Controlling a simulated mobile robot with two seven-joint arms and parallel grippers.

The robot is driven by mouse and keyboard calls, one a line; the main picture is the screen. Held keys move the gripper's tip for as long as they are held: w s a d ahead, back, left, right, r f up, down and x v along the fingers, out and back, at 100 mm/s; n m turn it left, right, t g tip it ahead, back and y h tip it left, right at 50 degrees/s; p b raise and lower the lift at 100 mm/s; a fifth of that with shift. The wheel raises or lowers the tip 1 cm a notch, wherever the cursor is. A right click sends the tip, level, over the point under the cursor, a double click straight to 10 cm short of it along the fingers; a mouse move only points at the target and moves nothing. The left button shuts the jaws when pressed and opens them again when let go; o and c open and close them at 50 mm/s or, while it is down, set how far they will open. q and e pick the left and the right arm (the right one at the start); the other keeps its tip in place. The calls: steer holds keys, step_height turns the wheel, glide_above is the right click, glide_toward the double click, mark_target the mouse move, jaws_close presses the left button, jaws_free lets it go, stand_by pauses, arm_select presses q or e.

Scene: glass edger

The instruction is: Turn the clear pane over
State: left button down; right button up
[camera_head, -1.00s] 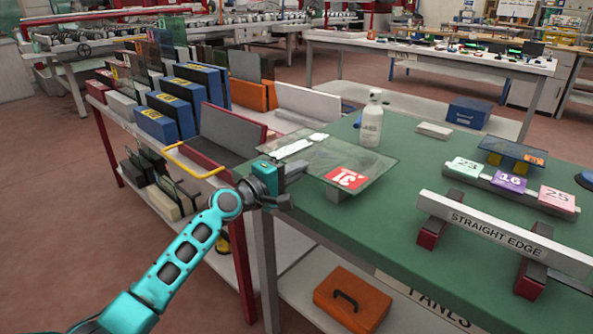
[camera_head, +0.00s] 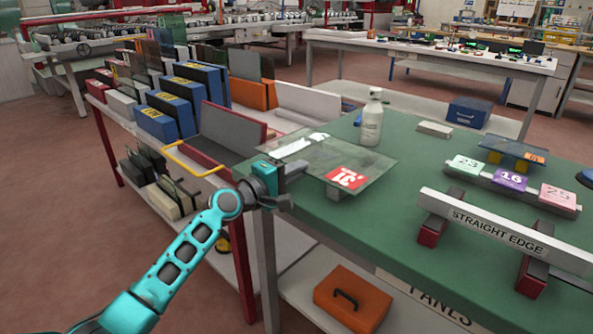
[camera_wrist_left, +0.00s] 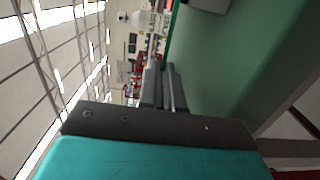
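The clear pane (camera_head: 306,158) is a thin see-through sheet with a red label (camera_head: 348,178) marked 31. It lies nearly flat above the green bench top, at the bench's left end, over a small grey block (camera_head: 334,193). My left gripper (camera_head: 294,171) is at the pane's near left edge. In the left wrist view its fingers (camera_wrist_left: 164,88) are close together with only a narrow gap. They appear shut on the pane's edge, though the thin glass is hard to make out there. My right gripper is not in view.
A white spray bottle (camera_head: 371,120) stands just behind the pane. A straight edge (camera_head: 500,233) on dark red supports and a rack with numbered blocks (camera_head: 510,180) stand to the right. A rack of panes and blue boxes (camera_head: 160,122) is at left.

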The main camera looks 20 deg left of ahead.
arm_select(q)
steer(key=c, duration=1.2)
jaws_free()
steer(key=shift+f, duration=0.15)
steer(key=shift+c, duration=0.2)
steer(key=shift+f, duration=0.2)
steer(key=v, duration=1.3)
steer(key=shift+r, duration=0.2)
